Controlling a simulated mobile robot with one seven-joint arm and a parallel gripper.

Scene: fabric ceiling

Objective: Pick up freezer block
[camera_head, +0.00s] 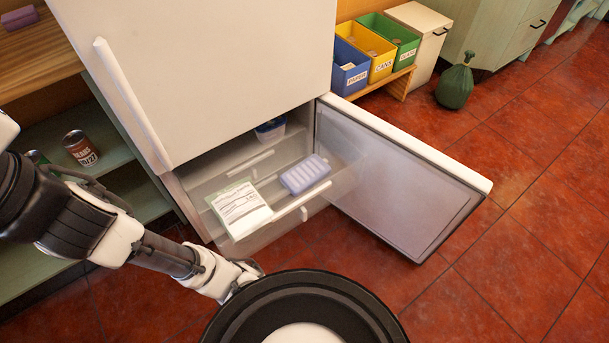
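The freezer block, a lavender ribbed block (304,175), lies in the pulled-out clear freezer drawer (290,222), on its right side. A white and green printed packet (240,208) lies to its left in the same drawer, apart from it. My arm comes in from the left edge, and its far end, with my gripper (243,279), is low in front of the drawer, apart from the block. The finger area is small and partly hidden behind my round black body part, so its opening is unclear. Nothing touches the block from above.
The freezer door (400,185) stands open to the right. A blue-lidded container (270,130) sits deeper inside. A shelf with a can (80,148) is at left. Sorting bins (381,52) and a green bag (455,85) stand behind. The red tiled floor at right is clear.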

